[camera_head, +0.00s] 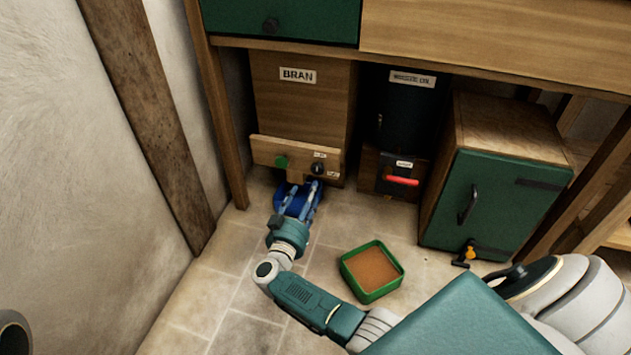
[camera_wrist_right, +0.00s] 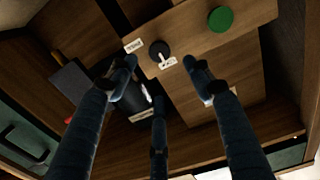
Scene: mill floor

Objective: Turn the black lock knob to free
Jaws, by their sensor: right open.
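The black lock knob (camera_head: 317,167) is on the front wooden panel (camera_head: 262,150) of the BRAN bin, to the right of a green knob (camera_head: 281,161). In the right wrist view the black knob (camera_wrist_right: 158,49) lies just beyond the spread fingertips, roughly between them, with small white labels beside it. My right gripper (camera_head: 305,186) is open and empty, in front of and below the panel in the head view. Its fingers also show in the wrist view (camera_wrist_right: 160,75), apart from the knob as far as I can tell. The label writing is too small to read. My left gripper is not seen.
A green tray of brown material (camera_head: 347,272) stands on the floor. To the right are a dark bin with a red handle (camera_head: 402,181) and a green-doored cabinet (camera_head: 500,205). A wall is left.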

